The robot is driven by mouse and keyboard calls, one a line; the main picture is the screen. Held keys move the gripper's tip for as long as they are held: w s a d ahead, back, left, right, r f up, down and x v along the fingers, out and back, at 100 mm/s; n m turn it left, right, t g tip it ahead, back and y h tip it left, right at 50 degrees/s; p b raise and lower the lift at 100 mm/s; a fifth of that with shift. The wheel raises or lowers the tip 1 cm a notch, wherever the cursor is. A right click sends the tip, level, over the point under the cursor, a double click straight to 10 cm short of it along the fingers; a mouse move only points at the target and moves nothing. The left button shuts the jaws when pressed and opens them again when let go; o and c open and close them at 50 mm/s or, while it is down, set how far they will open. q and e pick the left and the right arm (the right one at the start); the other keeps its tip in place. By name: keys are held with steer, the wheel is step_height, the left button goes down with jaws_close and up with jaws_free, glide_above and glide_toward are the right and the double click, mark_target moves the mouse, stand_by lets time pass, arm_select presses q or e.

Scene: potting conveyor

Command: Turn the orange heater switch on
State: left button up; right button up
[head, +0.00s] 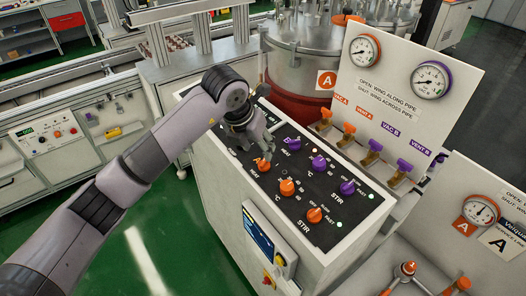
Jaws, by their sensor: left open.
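The black control panel (300,190) on top of a white cabinet carries a row of orange knobs and a row of purple knobs. The orange knob nearest my left gripper (262,158) is the first of its row and seems to be the heater switch (262,165). My left gripper is open, pointing down, with its fingertips at or just above this knob. I cannot tell whether they touch it. The fingers hide part of the knob and its label, so its setting is unclear. My right gripper is not in view.
Beside it in the row are an orange °C knob (286,187) and an orange stir knob (314,215). A purple knob (293,144) is close to the gripper's right. Orange and purple valve handles (348,130) stand behind, below a gauge board (408,95). A steel tank (305,65) is at the back.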

mark_target(264, 160)
arm_select(q)
steer(key=p+x, duration=0.2)
steer(key=x, duration=0.4)
steer(key=shift+w+d+f, duration=0.15)
steer(key=shift+d+f, duration=0.05)
steer(key=shift+f, duration=0.35)
steer(key=shift+c, duration=0.5)
steer(key=c, duration=0.9)
steer(key=shift+c, duration=0.2)
